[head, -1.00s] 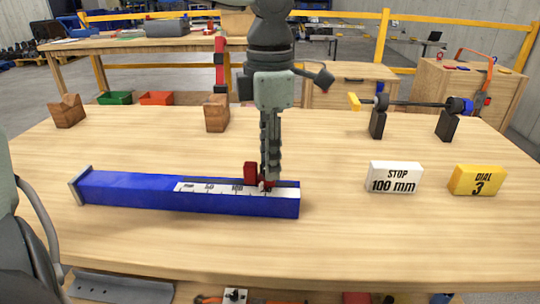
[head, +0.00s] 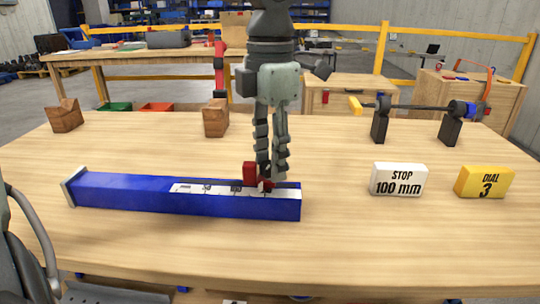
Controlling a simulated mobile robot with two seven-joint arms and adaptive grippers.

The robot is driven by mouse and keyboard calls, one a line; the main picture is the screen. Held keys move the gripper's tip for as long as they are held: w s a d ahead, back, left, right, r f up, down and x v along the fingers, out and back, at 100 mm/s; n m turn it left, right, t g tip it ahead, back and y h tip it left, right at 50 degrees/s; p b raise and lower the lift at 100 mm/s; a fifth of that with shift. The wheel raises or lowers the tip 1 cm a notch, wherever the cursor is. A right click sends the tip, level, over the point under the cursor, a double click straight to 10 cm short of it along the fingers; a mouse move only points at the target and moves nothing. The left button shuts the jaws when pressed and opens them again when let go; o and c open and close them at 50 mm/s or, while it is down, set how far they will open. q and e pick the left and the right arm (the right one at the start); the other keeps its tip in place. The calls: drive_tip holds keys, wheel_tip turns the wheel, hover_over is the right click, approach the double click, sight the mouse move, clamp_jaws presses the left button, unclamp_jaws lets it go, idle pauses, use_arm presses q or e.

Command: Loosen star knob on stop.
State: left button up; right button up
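A long blue rail (head: 130,192) lies across the table with a white scale (head: 215,191) on its top. A red stop block (head: 250,173) stands on the scale towards the rail's right end. Beside it, the small red star knob (head: 267,184) shows partly below the fingers. My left gripper (head: 272,174) points down over the knob. Its two fingers stand apart with a narrow gap, and the right fingertip looks clear of the visible red part. Contact on the knob's hidden side cannot be made out. My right gripper is not in view.
Two wooden blocks, one at left (head: 65,116) and one near centre (head: 215,118), stand behind. A rod on black stands (head: 450,130) is at back right. The front table is clear.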

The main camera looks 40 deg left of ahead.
use_arm(q)
drive_tip(key=shift+o, duration=0.3)
wheel_tip(320, 180, up, 12)
idle(0.5)
